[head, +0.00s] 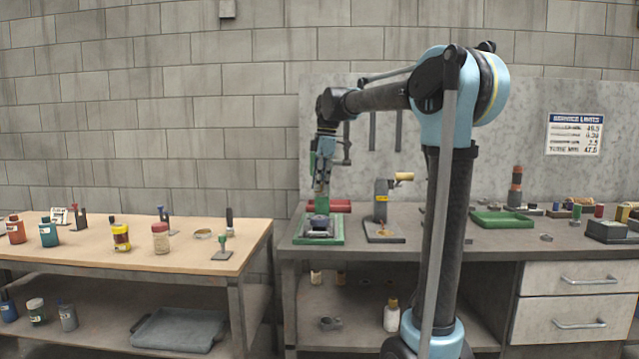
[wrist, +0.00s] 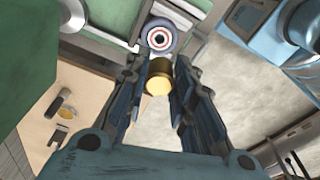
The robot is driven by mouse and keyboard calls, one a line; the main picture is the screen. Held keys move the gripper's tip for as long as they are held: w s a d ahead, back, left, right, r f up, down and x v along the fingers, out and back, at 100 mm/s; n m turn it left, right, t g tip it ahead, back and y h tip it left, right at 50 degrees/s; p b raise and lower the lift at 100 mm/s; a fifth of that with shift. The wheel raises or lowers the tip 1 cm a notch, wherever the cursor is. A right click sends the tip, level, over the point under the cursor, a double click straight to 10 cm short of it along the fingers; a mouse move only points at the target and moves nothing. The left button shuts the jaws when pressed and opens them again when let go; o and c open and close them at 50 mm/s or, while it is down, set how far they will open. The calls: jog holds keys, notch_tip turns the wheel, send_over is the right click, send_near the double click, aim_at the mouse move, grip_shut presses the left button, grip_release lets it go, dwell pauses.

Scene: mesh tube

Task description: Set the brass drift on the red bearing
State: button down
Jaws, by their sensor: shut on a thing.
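My gripper (head: 322,165) points down over the left end of the grey bench. In the wrist view its fingers (wrist: 160,68) are shut on the brass drift (wrist: 158,80), a gold cylinder seen end-on. The red bearing (wrist: 159,38), a round dark part with red and white rings, lies just past the fingertips. In the head view a dark round part (head: 319,220), which seems to be the bearing, sits on a green fixture (head: 304,236) below my gripper. The drift looks apart from the bearing, though the exact gap cannot be told.
A small grey stand with a brass-tipped head (head: 382,205) is close to the right of the fixture. A green tray (head: 502,219) lies farther right. The wooden table (head: 180,262) at the left holds several bottles and small tools. Bench space between stand and tray is mostly hidden by my arm.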

jog(key=shift+w+a+f, duration=0.1)
jog(key=shift+w+f, duration=0.05)
jog(key=shift+w, duration=0.1)
jog(key=shift+f, duration=2.95)
jog(key=shift+s+f, duration=0.1)
jog(key=shift+f, duration=1.15)
dwell(0.9)
jog(key=c, duration=1.3)
grip_release()
jog(key=shift+r, duration=0.1)
